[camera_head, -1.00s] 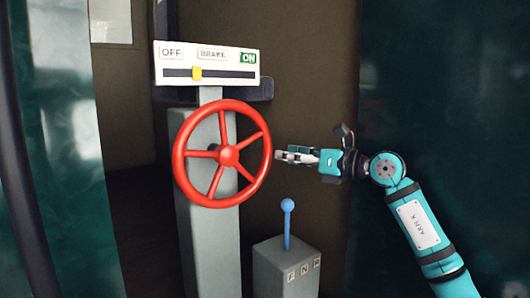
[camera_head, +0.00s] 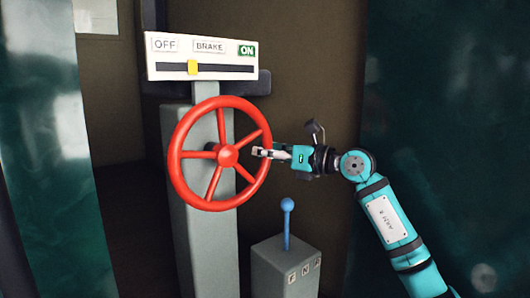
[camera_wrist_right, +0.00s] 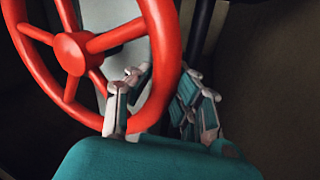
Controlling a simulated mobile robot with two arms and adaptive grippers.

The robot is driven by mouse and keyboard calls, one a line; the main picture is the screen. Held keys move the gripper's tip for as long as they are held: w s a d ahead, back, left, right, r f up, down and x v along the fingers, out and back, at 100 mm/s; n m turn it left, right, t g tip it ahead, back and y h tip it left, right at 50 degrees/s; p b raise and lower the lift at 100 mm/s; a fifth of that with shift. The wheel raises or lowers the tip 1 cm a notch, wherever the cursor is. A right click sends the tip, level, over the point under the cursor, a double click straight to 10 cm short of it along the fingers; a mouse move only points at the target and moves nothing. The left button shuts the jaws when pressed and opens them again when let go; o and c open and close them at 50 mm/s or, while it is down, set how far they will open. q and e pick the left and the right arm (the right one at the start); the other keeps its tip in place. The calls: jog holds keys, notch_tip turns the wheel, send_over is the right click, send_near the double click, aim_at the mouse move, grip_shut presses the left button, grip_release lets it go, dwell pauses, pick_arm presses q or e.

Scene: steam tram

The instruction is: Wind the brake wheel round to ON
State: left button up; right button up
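The red brake wheel (camera_head: 181,184) stands upright on a grey column, with several spokes and a round hub. Above it, the brake panel (camera_head: 225,57) reads OFF at left and ON, on green, at right. Its yellow marker (camera_head: 193,67) sits in the slot, nearer OFF. My right gripper (camera_head: 259,152) is at the right side of the rim. In the right wrist view, the wheel (camera_wrist_right: 164,40) passes between the spread fingers of this gripper (camera_wrist_right: 160,98), one finger on each side. They look open, with a gap beside the rim. My left gripper is not in view.
A grey box (camera_head: 285,268) with a blue-knobbed lever (camera_head: 287,222) and small letter labels stands below the wheel at right, under my right gripper. A dark green wall (camera_head: 465,120) is at the right. The space left of the column is a dark opening.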

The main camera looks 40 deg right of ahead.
grip_shut()
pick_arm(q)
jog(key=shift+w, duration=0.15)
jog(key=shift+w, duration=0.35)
pick_arm(e)
jog(key=shift+w+a+f, duration=0.15)
jog(key=shift+w+a, duration=0.05)
jog(key=shift+w, duration=0.25)
